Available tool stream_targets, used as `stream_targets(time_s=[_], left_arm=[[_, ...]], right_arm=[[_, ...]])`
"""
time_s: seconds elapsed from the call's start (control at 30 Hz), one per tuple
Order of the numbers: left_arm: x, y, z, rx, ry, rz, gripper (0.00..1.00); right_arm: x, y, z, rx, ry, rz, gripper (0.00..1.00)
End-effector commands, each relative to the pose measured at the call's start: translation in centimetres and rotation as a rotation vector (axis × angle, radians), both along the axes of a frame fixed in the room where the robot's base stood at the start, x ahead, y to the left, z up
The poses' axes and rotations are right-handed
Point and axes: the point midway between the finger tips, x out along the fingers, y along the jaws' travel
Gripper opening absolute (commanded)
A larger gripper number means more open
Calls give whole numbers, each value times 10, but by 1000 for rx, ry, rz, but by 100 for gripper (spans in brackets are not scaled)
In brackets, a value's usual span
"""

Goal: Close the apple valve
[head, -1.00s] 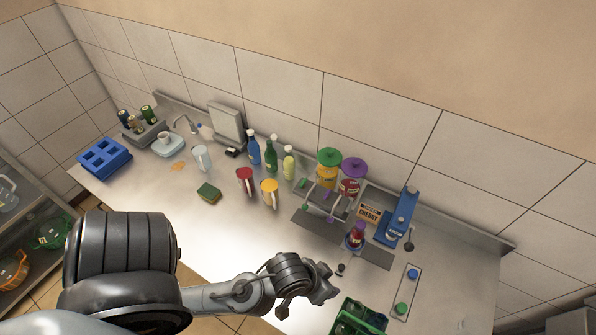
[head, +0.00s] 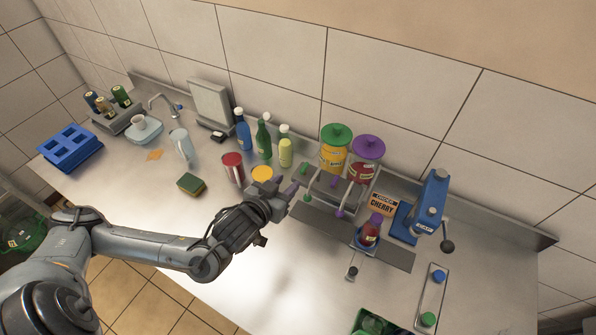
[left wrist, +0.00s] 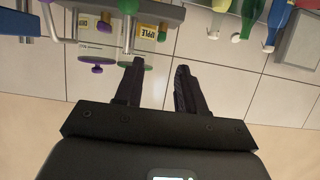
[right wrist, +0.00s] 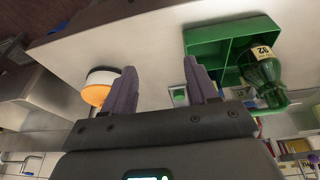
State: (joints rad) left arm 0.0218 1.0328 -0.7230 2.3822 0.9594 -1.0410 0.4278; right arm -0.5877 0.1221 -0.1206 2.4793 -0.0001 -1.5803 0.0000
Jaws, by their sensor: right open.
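The yellow apple dispenser (head: 334,150) with a green lid stands at the back, beside the red one with a purple lid (head: 367,147). A green knob (head: 304,169) and a lower green knob (head: 308,197) are on the pipework in front of it. My left gripper (head: 285,192) is just left of these knobs, apart from them as far as I can tell. In the left wrist view the left gripper (left wrist: 157,68) is open and empty, with the green lid (left wrist: 131,61) beside one fingertip. The right gripper (right wrist: 160,78) is open and empty.
A cup (head: 369,233) and a blue press (head: 428,205) stand to the right. Red (head: 233,164) and yellow (head: 262,174) containers stand left of my left gripper. A green crate (right wrist: 205,42) holds a bottle. The counter's front middle is clear.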

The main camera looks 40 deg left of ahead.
Motion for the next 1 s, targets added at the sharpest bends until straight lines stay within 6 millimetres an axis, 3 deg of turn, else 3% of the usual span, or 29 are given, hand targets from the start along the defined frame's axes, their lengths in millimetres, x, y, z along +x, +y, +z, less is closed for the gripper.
stream_targets(time_s=[0.6, 1.0], left_arm=[[76, 18, -31, -2, 2, 3, 39], [89, 21, -38, -2, 4, 0, 39]], right_arm=[[3, 0, 24, 0, -9, -1, 58], [3, 1, 26, 6, -9, -4, 58]])
